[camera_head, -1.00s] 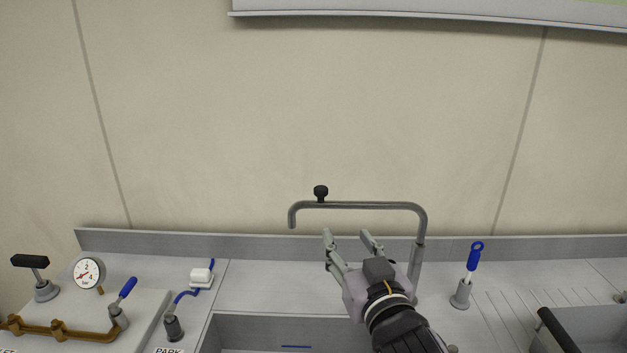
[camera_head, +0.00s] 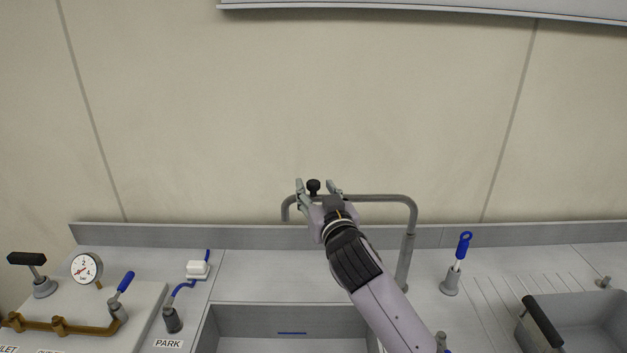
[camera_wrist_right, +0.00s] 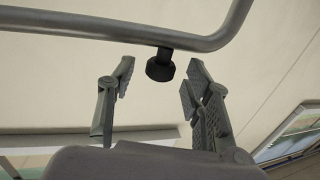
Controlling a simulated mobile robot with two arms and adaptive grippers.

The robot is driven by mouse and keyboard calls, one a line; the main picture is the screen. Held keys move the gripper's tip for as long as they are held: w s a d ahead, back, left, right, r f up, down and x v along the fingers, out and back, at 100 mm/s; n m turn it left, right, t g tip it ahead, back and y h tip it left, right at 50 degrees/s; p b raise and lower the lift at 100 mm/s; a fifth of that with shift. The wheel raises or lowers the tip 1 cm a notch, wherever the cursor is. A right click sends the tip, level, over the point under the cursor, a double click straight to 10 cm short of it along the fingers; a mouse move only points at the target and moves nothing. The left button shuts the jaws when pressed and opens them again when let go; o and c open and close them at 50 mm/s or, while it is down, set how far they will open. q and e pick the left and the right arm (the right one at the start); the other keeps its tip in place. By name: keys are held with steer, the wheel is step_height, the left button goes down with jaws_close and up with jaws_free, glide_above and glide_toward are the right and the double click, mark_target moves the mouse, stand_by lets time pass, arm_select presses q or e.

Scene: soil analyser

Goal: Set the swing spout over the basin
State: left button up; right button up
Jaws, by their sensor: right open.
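The swing spout (camera_head: 378,198) is a grey bent tube on an upright post at the right, its outlet end turned down at the left. A black knob (camera_head: 313,186) stands on top of its arm. My right gripper (camera_head: 317,188) is open, with its fingers on either side of the knob in the head view. In the right wrist view the knob (camera_wrist_right: 160,66) shows between the open fingertips (camera_wrist_right: 158,80), apart from both. The basin (camera_head: 265,318) lies in front of the spout; my right arm covers part of it. My left gripper is not in view.
A gauge (camera_head: 86,268), a blue-handled lever (camera_head: 124,283) and a brown pipe (camera_head: 62,328) are at the left. A blue-ringed tool in a holder (camera_head: 451,281) stands right of the spout post. A grey bin (camera_head: 577,318) with a black handle is at the right.

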steer(key=shift+x, duration=1.35)
steer(key=shift+c, duration=0.6)
jaws_close()
